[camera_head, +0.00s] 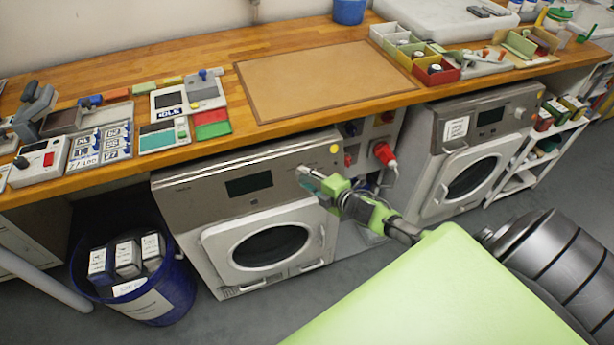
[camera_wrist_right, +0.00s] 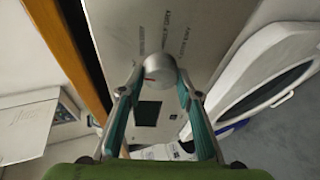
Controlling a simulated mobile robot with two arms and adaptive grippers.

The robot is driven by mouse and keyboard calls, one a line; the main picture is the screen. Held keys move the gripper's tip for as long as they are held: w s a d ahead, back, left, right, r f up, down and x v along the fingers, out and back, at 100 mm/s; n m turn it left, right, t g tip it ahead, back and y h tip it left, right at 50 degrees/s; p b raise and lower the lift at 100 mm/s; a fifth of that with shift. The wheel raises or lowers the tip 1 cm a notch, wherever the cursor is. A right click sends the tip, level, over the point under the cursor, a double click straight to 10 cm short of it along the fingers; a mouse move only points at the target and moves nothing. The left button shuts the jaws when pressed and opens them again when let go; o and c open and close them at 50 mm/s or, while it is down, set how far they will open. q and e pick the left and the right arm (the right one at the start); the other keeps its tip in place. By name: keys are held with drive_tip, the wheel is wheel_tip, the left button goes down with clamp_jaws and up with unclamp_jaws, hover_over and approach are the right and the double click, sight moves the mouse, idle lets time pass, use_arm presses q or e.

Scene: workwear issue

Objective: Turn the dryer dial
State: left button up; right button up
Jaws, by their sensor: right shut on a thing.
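The dryer (camera_head: 245,210) is the front-loading machine under the wooden counter, left of centre, with a dark display and a round dark door window. My right gripper (camera_head: 312,180) is at the right end of its control panel. My left gripper is not in view.
The wooden counter (camera_head: 200,62) overhangs the dryer closely. A blue bin (camera_head: 165,290) with boxes stands at the dryer's left. Open floor lies in front.

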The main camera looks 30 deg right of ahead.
drive_tip(key=shift+n+g, duration=0.3)
drive_tip(key=shift+n, duration=0.4)
drive_tip(key=shift+p, duration=0.35)
drive_tip(key=o, duration=1.1)
drive_tip(key=shift+o, duration=0.2)
drive_tip(key=shift+s, duration=0.1)
drive_tip(key=v, duration=1.2)
drive_tip(key=shift+a, duration=0.1)
